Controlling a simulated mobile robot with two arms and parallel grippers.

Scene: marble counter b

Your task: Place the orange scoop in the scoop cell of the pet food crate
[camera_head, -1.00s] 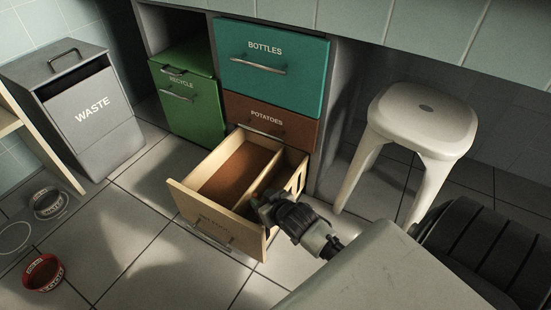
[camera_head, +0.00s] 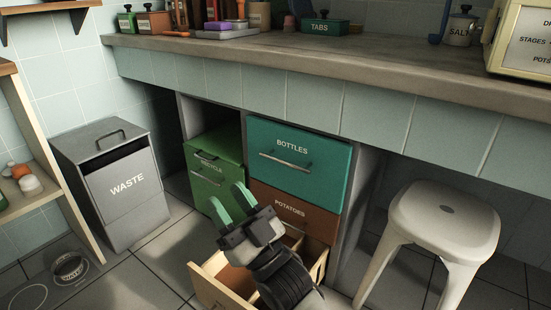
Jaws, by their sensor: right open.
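I cannot make out the orange scoop for certain in the head view. My right gripper (camera_head: 234,205) is raised in front of the green recycle door, its two green-tipped fingers apart and nothing between them. Its wrist covers much of the open wooden drawer (camera_head: 207,280) below the brown potatoes drawer. I cannot tell whether this divided drawer is the pet food crate; its inside is mostly hidden. My left gripper is out of view.
The counter (camera_head: 380,65) above holds a teal tabs box (camera_head: 322,27) and several other items. A grey waste bin (camera_head: 117,190) stands left, a white stool (camera_head: 443,215) right. A bowl (camera_head: 70,267) is on the floor. Small orange and white things (camera_head: 22,178) sit on the left shelf.

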